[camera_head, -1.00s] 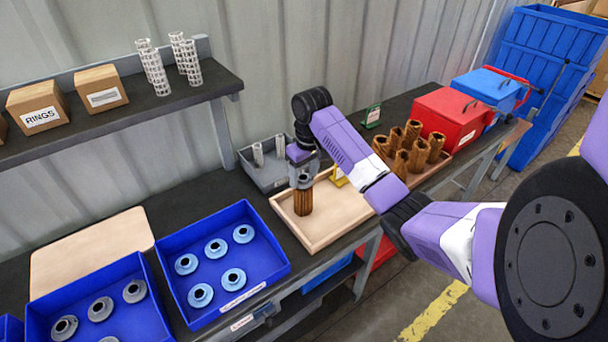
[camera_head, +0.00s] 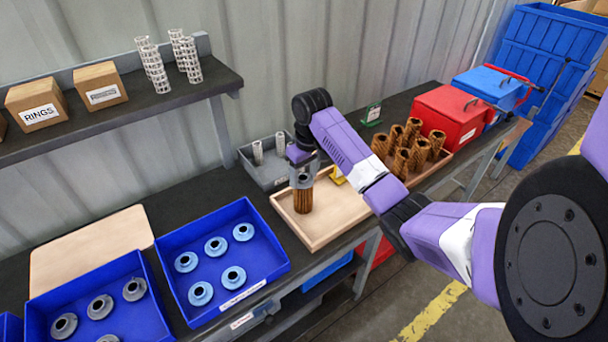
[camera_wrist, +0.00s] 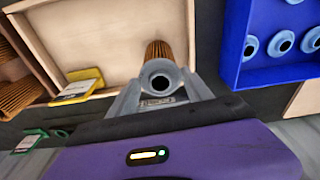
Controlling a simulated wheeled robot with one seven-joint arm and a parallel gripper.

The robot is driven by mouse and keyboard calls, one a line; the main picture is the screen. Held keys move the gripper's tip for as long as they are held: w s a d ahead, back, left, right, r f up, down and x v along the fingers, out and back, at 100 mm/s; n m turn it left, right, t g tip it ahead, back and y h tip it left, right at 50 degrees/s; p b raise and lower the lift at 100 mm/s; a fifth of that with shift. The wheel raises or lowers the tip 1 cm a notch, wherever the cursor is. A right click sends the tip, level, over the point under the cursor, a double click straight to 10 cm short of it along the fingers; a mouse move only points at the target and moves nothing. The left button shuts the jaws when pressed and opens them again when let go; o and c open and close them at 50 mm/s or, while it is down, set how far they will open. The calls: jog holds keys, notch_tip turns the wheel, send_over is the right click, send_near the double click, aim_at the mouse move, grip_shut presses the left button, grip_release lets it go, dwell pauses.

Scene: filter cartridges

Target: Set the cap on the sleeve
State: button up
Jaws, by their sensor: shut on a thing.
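My gripper (camera_head: 303,180) points down over the wooden tray, shut on a grey cap. The cap (camera_wrist: 161,78) shows in the wrist view as a round flange with a dark hole, between the two fingertips. A brown pleated sleeve (camera_head: 303,201) stands upright in the tray directly below the gripper. The sleeve (camera_wrist: 158,50) also shows just behind the cap in the wrist view. The cap is at the sleeve's top end, but the fingers and cap hide the joint. I cannot tell whether it is fully seated.
The wooden tray (camera_head: 343,222) has bare room around the sleeve. A yellow sign (camera_wrist: 80,88) stands close by. Several brown sleeves (camera_head: 413,143) stand in another tray on the right. Blue bins (camera_head: 262,287) with caps lie left. A grey bin (camera_head: 262,178) is behind.

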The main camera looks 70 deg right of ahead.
jog(key=shift+f, duration=0.2)
jog(key=o, duration=1.4)
jog(key=r, duration=0.7)
jog(key=shift+s+a+r, duration=0.25)
jog(key=shift+s+r, duration=0.15)
